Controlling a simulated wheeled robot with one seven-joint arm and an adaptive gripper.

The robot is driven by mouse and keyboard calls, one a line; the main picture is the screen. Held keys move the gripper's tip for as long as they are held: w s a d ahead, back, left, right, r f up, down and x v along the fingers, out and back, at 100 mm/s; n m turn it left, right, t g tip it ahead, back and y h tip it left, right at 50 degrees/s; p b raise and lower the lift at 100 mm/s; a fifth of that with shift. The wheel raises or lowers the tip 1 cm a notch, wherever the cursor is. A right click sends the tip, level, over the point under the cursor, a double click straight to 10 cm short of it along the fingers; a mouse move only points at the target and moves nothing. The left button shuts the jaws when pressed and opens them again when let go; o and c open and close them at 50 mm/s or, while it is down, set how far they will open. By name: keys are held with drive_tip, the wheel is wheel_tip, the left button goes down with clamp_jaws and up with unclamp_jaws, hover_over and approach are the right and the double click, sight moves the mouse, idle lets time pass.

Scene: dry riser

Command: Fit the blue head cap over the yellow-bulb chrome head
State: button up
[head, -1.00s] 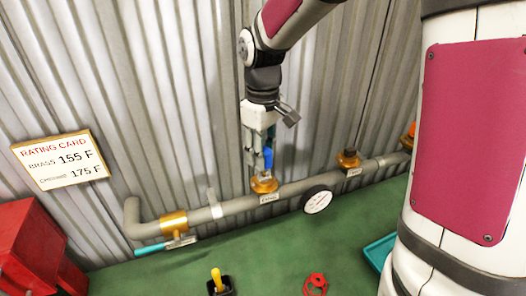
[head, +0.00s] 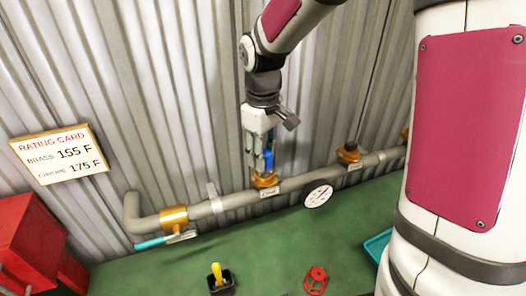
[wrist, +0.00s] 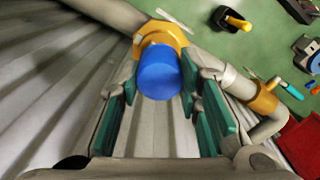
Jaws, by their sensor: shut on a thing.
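My gripper (head: 258,160) points down at the pipe, shut on the blue head cap (head: 268,160). In the wrist view the cap (wrist: 158,74) lies between the green finger pads of my gripper (wrist: 160,100). It is directly over a gold-coloured pipe fitting (head: 264,181), whose rim (wrist: 163,33) shows just beyond the cap in the wrist view. The cap hides whatever head is beneath it, so no yellow bulb shows there. I cannot tell how far down the cap sits. A small tag (head: 269,193) hangs at this fitting.
The grey pipe (head: 235,203) runs along the corrugated wall. A second fitting with a dark top (head: 349,152) stands to the right. A gauge (head: 318,196), teal lever (head: 152,243), yellow-handled item (head: 217,272), red wheel (head: 316,279) and red box (head: 28,235) are lower down.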

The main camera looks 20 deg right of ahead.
drive_tip(key=shift+f, duration=0.7)
drive_tip(key=o, duration=0.8)
drive_tip(key=shift+c, duration=0.2)
wheel_tip(320, 180, up, 12)
drive_tip(key=shift+f, duration=0.1)
drive_tip(key=shift+s, duration=0.1)
drive_tip(key=s+m+t+b, duration=0.3)
drive_tip(key=s+m+t, duration=0.2)
drive_tip(key=s, duration=1)
drive_tip(key=shift+s+m+t, duration=0.3)
drive_tip(key=shift+s+m, duration=0.1)
drive_tip(key=shift+m, duration=0.1)
